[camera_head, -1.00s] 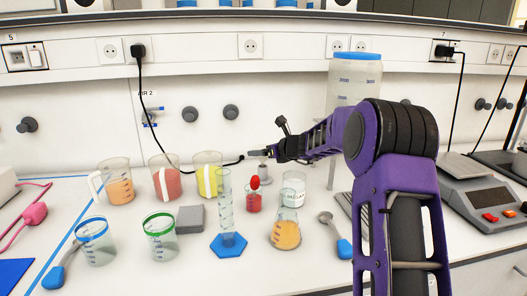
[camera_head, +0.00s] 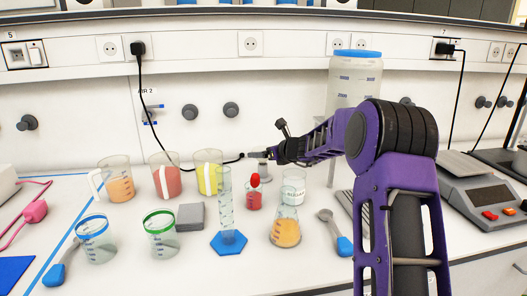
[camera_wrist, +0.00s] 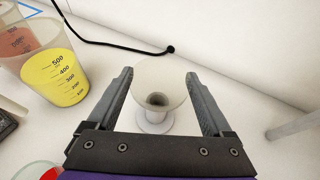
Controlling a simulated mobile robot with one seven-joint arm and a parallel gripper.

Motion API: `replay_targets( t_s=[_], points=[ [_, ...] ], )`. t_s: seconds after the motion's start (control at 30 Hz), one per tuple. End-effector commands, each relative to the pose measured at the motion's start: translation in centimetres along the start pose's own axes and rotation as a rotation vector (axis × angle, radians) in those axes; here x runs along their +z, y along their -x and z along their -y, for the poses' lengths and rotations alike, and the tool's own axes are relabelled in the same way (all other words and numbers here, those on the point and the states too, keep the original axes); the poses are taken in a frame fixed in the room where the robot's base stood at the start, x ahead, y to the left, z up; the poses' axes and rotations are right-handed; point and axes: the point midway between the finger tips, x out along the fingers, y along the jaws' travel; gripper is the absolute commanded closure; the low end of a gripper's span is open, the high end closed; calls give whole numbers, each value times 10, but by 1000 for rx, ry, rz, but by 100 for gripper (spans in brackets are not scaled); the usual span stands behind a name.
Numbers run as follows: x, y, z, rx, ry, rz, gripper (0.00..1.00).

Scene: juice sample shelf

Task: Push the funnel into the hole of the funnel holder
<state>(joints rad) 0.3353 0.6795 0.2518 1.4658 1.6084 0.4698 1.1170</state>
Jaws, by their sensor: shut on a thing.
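The pale, translucent funnel (camera_wrist: 165,75) sits between the two fingers of my gripper (camera_wrist: 161,88), which is shut on its wide rim. I look down into its cone toward a dark opening. A whitish round base (camera_wrist: 154,127), which looks like the funnel holder, shows below the funnel. The funnel's lower end and the holder's hole are hidden, so I cannot tell how deep the funnel sits. In the head view, my gripper (camera_head: 258,155) is low near the back wall, just above a small grey-white stand (camera_head: 264,172).
A yellow-liquid beaker (camera_wrist: 62,78) stands close left of my gripper. A large clear container (camera_head: 352,85) is at the right. A black cable (camera_head: 195,168) ends nearby.

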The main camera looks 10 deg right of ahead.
Motion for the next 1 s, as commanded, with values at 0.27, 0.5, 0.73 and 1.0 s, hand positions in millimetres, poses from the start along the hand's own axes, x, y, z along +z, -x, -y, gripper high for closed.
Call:
replay_targets(
  t_s=[0.27, 0.5, 0.73, 1.0],
  points=[
    [-1, 0, 0, 0, -1, 0, 1],
    [0, 0, 0, 0, -1, 0, 0],
    [1, 24, 1, -2, 0, 1, 0],
    [1, 90, 1, -5, 1, 1, 0]
  ],
)
